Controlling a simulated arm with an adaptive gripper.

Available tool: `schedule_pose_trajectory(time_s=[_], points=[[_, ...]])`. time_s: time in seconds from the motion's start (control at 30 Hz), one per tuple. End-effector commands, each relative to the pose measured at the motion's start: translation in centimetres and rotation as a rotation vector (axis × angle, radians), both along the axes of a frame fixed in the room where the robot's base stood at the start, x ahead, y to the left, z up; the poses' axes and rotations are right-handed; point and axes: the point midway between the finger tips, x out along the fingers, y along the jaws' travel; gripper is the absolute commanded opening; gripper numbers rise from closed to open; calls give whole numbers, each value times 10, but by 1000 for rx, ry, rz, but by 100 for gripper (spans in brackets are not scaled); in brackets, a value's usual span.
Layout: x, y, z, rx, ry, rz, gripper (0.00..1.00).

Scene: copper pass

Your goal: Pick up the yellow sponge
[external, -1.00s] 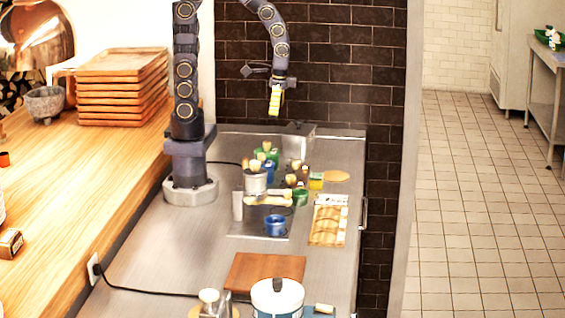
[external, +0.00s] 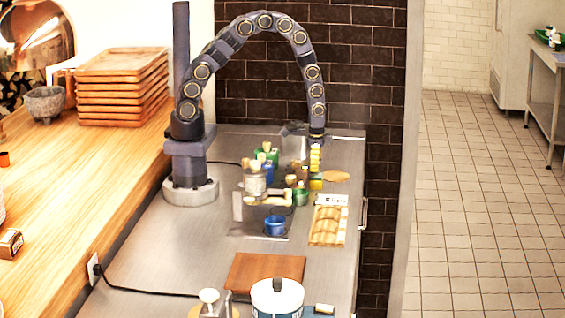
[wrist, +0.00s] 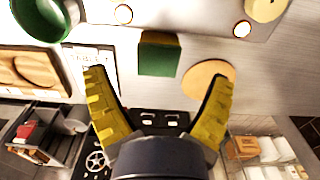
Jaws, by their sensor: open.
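The sponge (external: 316,185) is a small block on the steel counter, yellow with a green top, near the counter's right side in the external view. My gripper (external: 315,170) points down, just above the sponge. Its yellow fingers are spread wide with nothing between them in the wrist view (wrist: 158,76). The fingers partly hide the sponge's upper part in the external view. I cannot tell whether they touch it.
A round wooden disc (external: 336,176) lies close beside the sponge, near the right finger in the wrist view. A green cup (external: 300,198) and several jars stand to the left. A wooden tray (external: 313,240) lies in front. The counter's right edge is near.

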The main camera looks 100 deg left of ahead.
Motion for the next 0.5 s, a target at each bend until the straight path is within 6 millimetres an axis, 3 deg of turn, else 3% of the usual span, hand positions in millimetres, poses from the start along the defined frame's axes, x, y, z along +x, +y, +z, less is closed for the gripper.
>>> schedule_pose_trajectory(time_s=[0.3,0.5], points=[[1,-2,-41,-2,5,0,84],[1,-2,-48,-1,2,0,84]])
